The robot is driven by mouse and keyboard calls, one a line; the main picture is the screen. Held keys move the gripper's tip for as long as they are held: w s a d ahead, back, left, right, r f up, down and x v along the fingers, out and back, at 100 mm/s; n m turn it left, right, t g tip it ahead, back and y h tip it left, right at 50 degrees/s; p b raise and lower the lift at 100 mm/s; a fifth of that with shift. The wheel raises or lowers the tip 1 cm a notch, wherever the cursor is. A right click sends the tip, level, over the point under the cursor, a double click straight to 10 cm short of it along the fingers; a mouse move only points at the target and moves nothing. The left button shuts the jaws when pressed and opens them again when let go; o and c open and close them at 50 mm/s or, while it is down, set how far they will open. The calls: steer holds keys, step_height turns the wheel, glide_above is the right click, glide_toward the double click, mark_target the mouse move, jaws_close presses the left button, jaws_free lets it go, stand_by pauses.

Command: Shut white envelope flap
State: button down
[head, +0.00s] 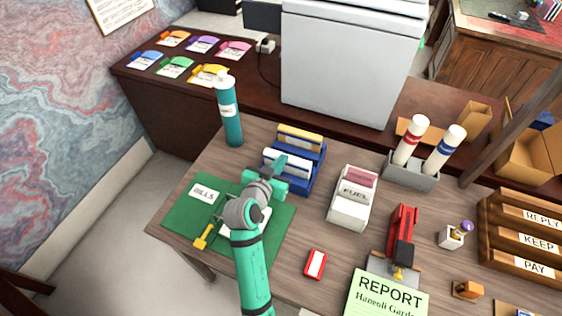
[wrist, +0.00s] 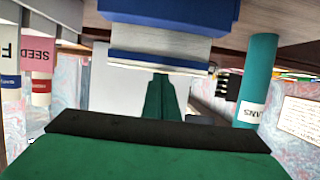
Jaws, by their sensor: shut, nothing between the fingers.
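A white paper piece (head: 262,221), perhaps the envelope, lies on the green desk mat (head: 183,222) in the head view. My arm covers much of it, so I cannot tell how its flap stands. A white card marked BILLS (head: 204,194) lies on the mat to its left. My teal gripper (head: 279,168) is shut and empty at the front of the blue rack (head: 311,165); I cannot tell whether they touch. In the wrist view, the rack (wrist: 165,17) and a white item in it (wrist: 160,61) are just beyond my gripper (wrist: 160,88).
A teal tube (head: 230,115) stands behind the mat. A yellow-handled tool (head: 204,236) lies on the mat's front left. A FUEL box (head: 350,205), a red item (head: 316,263) and a red stapler-like tool (head: 402,235) stand or lie to the right.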

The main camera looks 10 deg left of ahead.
steer(key=shift+x, duration=0.8)
steer(key=shift+s+r, duration=0.1)
steer(key=shift+r, duration=0.3)
steer(key=r+v, duration=0.2)
steer(key=v, duration=0.9)
steer(key=shift+r, duration=0.25)
steer(key=shift+w, duration=0.2)
